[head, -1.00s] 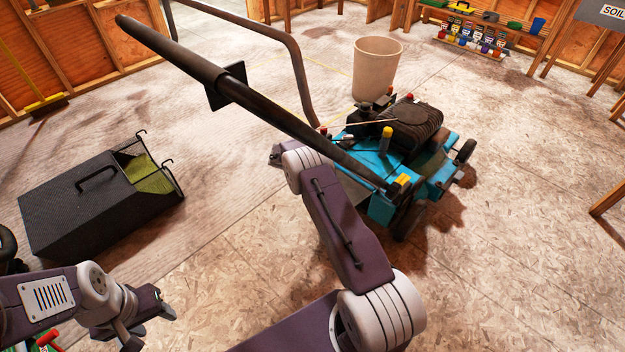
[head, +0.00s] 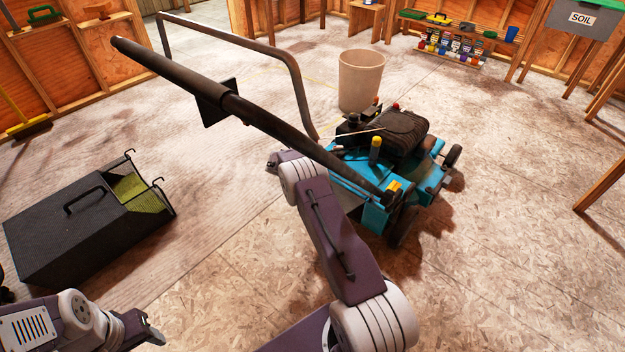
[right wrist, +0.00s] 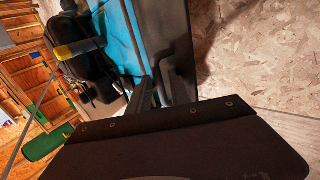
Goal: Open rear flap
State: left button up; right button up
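The blue mower (head: 372,217) stands on the floor at the centre of the head view, with its dark handle (head: 205,87) rising toward the left. In the right wrist view a dark rear flap (right wrist: 180,145) with a riveted strip fills the lower part, very close to the camera. The blue mower deck (right wrist: 116,38) lies beyond it. My right arm reaches toward the back of the mower.
A black grass box (head: 60,235) with grass in it stands on the floor at left. A beige bin (head: 361,80) stands behind the mower. The handle crosses above my right arm. A low shelf of bottles (head: 450,45) is at the back. The floor at right of the mower is mostly clear.

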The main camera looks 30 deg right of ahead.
jog(key=p+v, duration=0.4)
jog(key=v, duration=0.5)
dwell(0.4)
